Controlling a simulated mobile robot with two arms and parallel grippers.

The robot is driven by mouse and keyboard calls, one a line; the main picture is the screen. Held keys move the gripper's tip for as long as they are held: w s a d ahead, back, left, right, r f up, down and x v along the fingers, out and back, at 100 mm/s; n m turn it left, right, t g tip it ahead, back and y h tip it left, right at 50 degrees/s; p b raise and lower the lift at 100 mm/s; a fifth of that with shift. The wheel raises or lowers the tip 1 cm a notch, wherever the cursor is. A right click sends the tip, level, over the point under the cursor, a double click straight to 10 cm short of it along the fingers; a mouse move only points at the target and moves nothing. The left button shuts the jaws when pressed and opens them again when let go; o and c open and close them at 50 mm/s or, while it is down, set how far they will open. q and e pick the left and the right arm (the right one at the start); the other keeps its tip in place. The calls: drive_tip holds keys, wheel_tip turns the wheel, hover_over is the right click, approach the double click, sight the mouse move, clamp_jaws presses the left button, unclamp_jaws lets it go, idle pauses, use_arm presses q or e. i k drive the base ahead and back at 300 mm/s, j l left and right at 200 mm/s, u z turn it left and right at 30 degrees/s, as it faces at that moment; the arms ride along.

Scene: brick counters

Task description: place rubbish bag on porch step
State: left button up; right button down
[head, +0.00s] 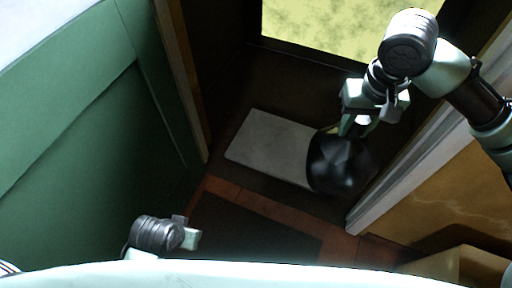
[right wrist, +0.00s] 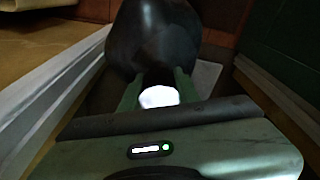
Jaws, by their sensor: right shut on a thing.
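The rubbish bag (head: 342,165) is black, shiny and rounded. My right gripper (head: 355,128) is shut on its top, and the bag hangs below the fingers. In the right wrist view the bag (right wrist: 155,35) fills the space beyond the two green fingers (right wrist: 157,92). The porch step seems to be the pale grey slab (head: 268,143) in the doorway. The bag covers the slab's right end in the head view; I cannot tell whether they touch. A bit of the slab (right wrist: 207,75) shows beside the bag in the wrist view. My left gripper (head: 188,235) is low at the left, its fingers unclear.
A green door or panel (head: 85,130) stands at the left. A white door frame (head: 405,175) edges the wall close to the bag's right. A dark mat (head: 255,232) lies on red-brown tiles in front. Grass (head: 340,35) shows beyond the opening.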

sight(297, 158)
drive_tip(key=j+u, duration=0.25)
drive_tip(key=u, duration=0.3)
drive_tip(key=i+l+z, duration=0.15)
drive_tip(key=i+l, duration=0.15)
drive_tip(key=i+l+z, duration=0.15)
drive_tip(key=i, duration=0.4)
drive_tip(key=i+l+z, duration=0.2)
drive_tip(key=i, duration=0.25)
drive_tip(key=l, duration=0.1)
